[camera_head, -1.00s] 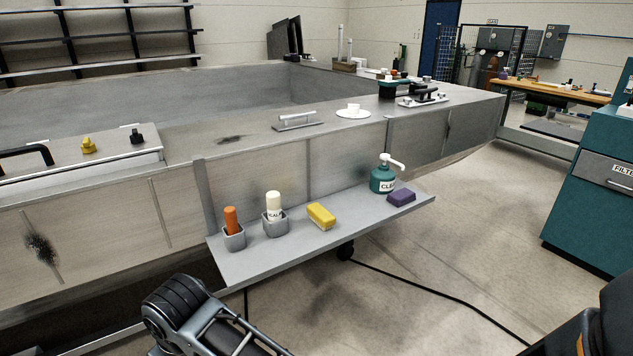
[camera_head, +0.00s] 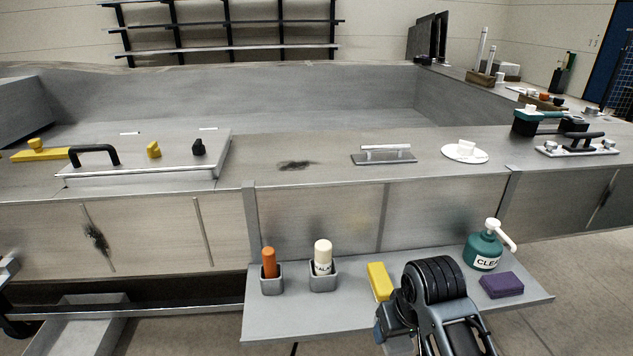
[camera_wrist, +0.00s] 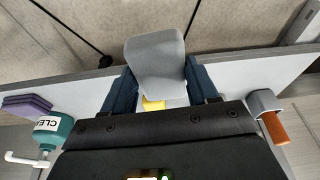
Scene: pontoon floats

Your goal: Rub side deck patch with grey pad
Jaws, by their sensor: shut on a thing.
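The dark patch (camera_head: 296,165) on the grey side deck (camera_head: 330,150) lies left of a metal handle. Another dark patch (camera_head: 96,238) marks the hull side, lower left. In the wrist view, my gripper (camera_wrist: 155,80) has its blue fingers shut on the grey pad (camera_wrist: 155,62). The pad is over the shelf. In the head view, my arm hides the pad and most of my gripper.
The shelf (camera_head: 262,318) holds an orange stick (camera_head: 269,262), a white stick (camera_head: 322,255), a yellow sponge (camera_head: 379,281), a green pump bottle (camera_head: 484,250) and a purple pad (camera_head: 502,285). A handle (camera_head: 386,154) and white disc (camera_head: 465,153) stand on the deck.

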